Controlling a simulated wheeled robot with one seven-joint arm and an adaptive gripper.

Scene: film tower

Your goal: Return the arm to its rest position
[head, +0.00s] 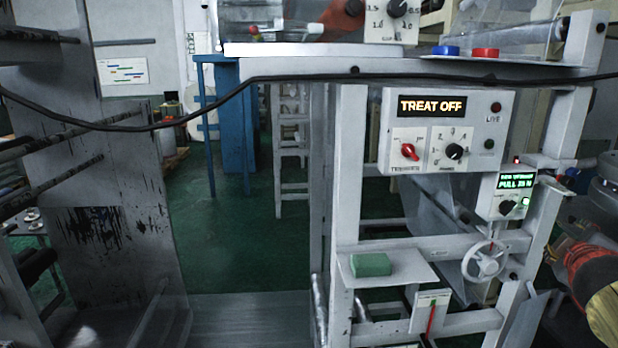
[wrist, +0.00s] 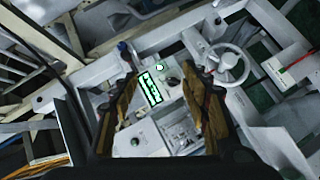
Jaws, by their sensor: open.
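My gripper (wrist: 160,78) shows in the wrist view. Its two brown, worn-looking fingers stand wide apart with nothing held between them. Past the gap is the small control box with a lit green display (wrist: 151,88). The same box (head: 506,196) stands on the right of the frame in the head view, its display reading a pull value. At the right edge of the head view are grey rounded parts and a dark, red-banded part with a yellowish end; these may be my arm.
A white panel (head: 446,132) reads "TREAT OFF". Below it are a handwheel (head: 485,261), also in the wrist view (wrist: 228,62), a green block (head: 370,265) on a shelf and a red lever (head: 431,318). A black cable (head: 300,78) hangs across. Green floor (head: 235,240) lies open at centre left.

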